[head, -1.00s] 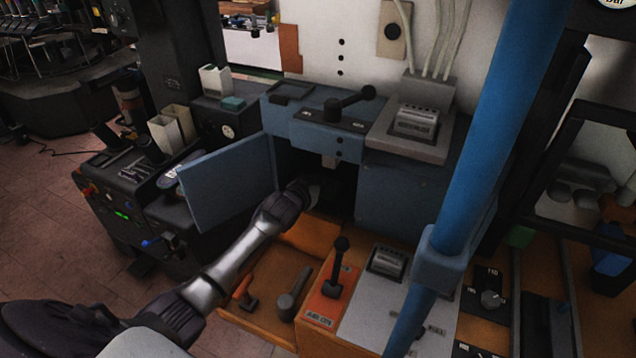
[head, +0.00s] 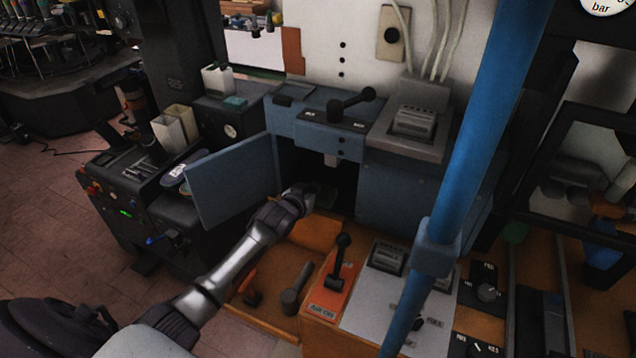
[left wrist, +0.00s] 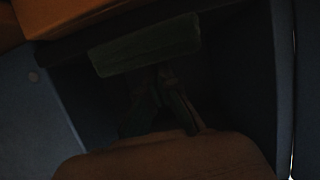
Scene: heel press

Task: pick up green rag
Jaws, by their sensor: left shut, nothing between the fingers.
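A dark green, flat, cloth-like piece (left wrist: 145,45), which looks like the green rag, lies inside the dim cabinet in the left wrist view. My left gripper (left wrist: 163,72) is shut and empty, its fingertips close to the near edge of the green piece; I cannot tell whether they touch. In the head view my left gripper (head: 322,192) reaches into the dark opening of the blue cabinet (head: 402,192), and the green piece cannot be made out there. My right gripper is not in view.
The blue cabinet door (head: 232,183) stands open just left of my left arm. An orange drawer or tray with a dark-headed mallet (head: 291,298) lies below the arm. A thick blue post (head: 480,130) crosses the right side. The cabinet interior is narrow and dark.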

